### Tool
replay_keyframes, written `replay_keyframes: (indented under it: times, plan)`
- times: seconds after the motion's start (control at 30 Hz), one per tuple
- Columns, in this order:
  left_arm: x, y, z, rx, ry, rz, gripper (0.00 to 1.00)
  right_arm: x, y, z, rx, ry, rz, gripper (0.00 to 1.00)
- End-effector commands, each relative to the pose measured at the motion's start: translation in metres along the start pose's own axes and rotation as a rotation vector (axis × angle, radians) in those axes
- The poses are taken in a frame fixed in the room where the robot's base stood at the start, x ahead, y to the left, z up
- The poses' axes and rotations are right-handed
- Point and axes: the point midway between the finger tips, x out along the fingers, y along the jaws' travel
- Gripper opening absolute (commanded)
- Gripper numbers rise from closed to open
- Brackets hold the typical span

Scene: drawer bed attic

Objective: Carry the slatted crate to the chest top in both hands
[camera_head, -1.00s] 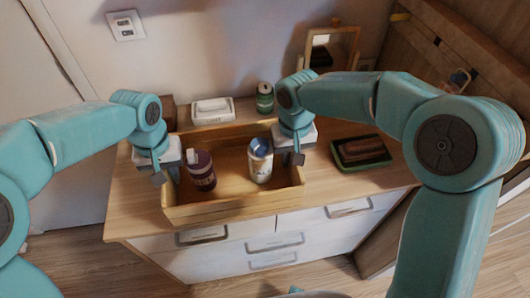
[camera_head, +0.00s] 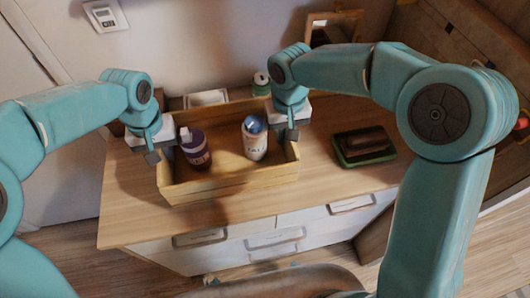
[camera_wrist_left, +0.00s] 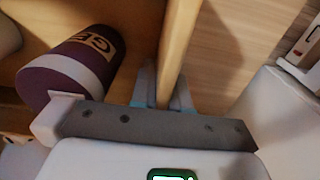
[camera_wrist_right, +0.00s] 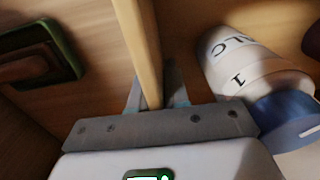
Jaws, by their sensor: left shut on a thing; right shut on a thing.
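The slatted crate (camera_head: 235,184), a light wooden open box, is over the chest top (camera_head: 130,212), behind its front edge; I cannot tell whether its base touches. My left gripper (camera_head: 158,150) is shut on the crate's left wall, which also shows in the left wrist view (camera_wrist_left: 178,40). My right gripper (camera_head: 287,131) is shut on the right wall, also in the right wrist view (camera_wrist_right: 140,38). A purple bottle (camera_head: 197,153) stands inside at left, and a white bottle with a blue cap (camera_head: 255,145) stands inside at right. The crate looks about level.
A green tray with a brown item (camera_head: 363,146) is on the chest top right of the crate. Behind the crate are a white box (camera_head: 207,97), a green jar (camera_head: 261,84) and a framed mirror (camera_head: 332,27). The chest top is clear at front left.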

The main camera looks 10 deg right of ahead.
Motion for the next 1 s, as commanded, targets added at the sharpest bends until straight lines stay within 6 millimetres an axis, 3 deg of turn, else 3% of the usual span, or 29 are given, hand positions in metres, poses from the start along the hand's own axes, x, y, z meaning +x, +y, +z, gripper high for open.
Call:
replay_keyframes:
  times: [0.53,1.0]
  plan:
    - [0.003,0.0,0.002,0.0,0.002,0.001,0.0,0.004,0.0,0.002,0.0,0.001,0.0,0.0]
    - [0.035,0.0,-0.001,0.0,0.001,0.001,0.0,0.035,0.0,0.0,0.0,0.001,0.0,0.0]
